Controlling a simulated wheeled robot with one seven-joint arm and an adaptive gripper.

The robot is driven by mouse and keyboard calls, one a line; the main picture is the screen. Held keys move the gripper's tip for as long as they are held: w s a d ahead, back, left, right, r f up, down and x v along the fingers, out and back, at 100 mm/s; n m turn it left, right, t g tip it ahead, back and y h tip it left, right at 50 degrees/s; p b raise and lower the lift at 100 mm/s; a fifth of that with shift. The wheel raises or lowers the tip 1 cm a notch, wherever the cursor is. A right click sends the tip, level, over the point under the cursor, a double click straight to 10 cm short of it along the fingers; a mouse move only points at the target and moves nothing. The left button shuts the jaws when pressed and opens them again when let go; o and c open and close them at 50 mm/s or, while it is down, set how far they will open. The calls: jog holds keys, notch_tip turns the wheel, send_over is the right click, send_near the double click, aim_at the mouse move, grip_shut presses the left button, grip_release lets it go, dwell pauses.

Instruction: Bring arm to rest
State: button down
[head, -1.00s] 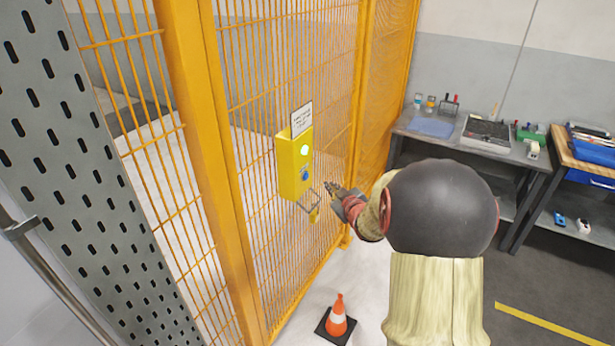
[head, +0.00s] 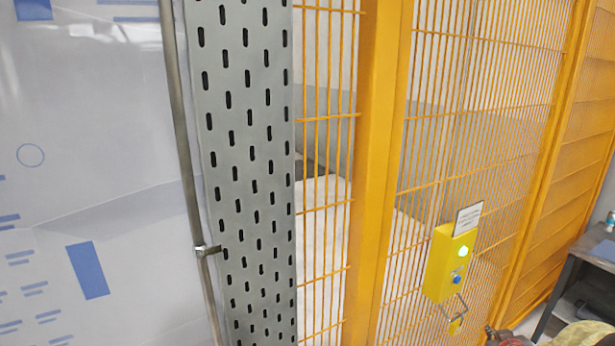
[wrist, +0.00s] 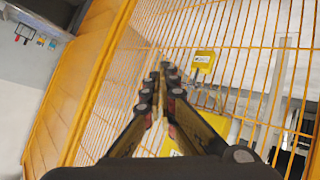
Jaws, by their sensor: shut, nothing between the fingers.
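My gripper (head: 490,332) barely shows at the bottom right edge of the head view, with only the tip end and a bit of the arm in frame. It is just to the right of and below the yellow control box (head: 448,265), apart from it in the picture. In the wrist view my gripper (wrist: 162,72) points up the picture with its fingers together and nothing held. The orange mesh fence (wrist: 225,30) lies behind the fingers. Most of my arm is out of the head view.
A workbench (head: 598,247) shows at the right edge.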

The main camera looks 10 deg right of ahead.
jog(key=s+a+m+g+y, duration=0.25)
jog(key=s+a+g, duration=0.35)
jog(key=s+a, duration=0.55)
jog(key=s+a+r+n+y, duration=0.1)
jog(key=s+a+r, duration=0.3)
jog(key=a, duration=0.5)
jog(key=s+a+r+n+t+y, duration=0.1)
jog(key=s+a+r, duration=0.2)
jog(key=a+r, duration=0.3)
jog(key=s+a+r+n+y, duration=0.1)
jog(key=s+a+r, duration=0.3)
jog(key=a, duration=0.8)
notch_tip(320, 180, up, 2)
jog(key=shift+s+r+t, duration=0.1)
jog(key=shift+s+t, duration=0.2)
jog(key=shift+s, duration=0.05)
jog(key=shift+d, duration=0.1)
